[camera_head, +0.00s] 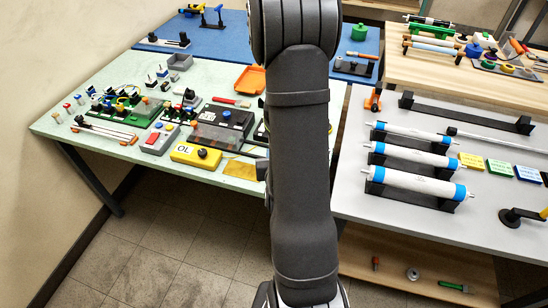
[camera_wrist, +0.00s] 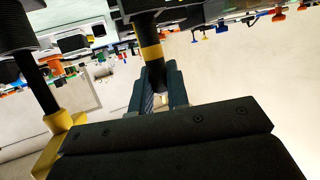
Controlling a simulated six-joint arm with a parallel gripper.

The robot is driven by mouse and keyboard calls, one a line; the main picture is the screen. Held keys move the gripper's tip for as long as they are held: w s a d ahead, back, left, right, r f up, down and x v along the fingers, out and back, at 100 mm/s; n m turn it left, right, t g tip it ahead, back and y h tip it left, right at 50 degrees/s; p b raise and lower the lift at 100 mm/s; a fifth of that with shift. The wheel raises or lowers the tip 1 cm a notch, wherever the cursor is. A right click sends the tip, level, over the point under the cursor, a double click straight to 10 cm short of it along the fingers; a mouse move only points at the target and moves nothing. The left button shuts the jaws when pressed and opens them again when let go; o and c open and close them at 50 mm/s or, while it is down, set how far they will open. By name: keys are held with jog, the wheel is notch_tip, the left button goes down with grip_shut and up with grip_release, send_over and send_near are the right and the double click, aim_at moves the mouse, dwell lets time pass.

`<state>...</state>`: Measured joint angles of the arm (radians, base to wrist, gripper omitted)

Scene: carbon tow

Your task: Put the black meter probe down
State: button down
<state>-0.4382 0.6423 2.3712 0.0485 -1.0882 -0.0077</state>
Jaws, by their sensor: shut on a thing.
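My gripper (camera_wrist: 163,92) shows in the wrist view, with its two dark fingers shut on the black meter probe (camera_wrist: 146,28). The probe is a black rod with a yellow band; its lower part sits between the fingers and its other end runs out of the top of the picture. In the head view my arm stands in the middle and hides the gripper and the probe. A yellow meter (camera_head: 196,154) with a dark knob and a display reading "OL" lies near the front edge of the pale green table (camera_head: 75,98).
Several dark and grey boxes, including a black one (camera_head: 225,117), crowd the green table around the meter. An orange tray (camera_head: 249,80) lies behind. White rolls (camera_head: 418,184) rest on the right table. In the wrist view a black rod with a yellow bracket (camera_wrist: 60,130) stands close at left.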

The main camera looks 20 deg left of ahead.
jog(key=shift+f, duration=0.6)
jog(key=shift+f, duration=0.15)
jog(key=c, duration=1.4)
grip_release()
jog(key=shift+s+d+r, duration=0.15)
jog(key=shift+s+r, duration=0.1)
jog(key=shift+s, duration=0.1)
jog(key=v, duration=0.6)
jog(key=shift+s+d+r, duration=0.15)
jog(key=shift+s, duration=0.15)
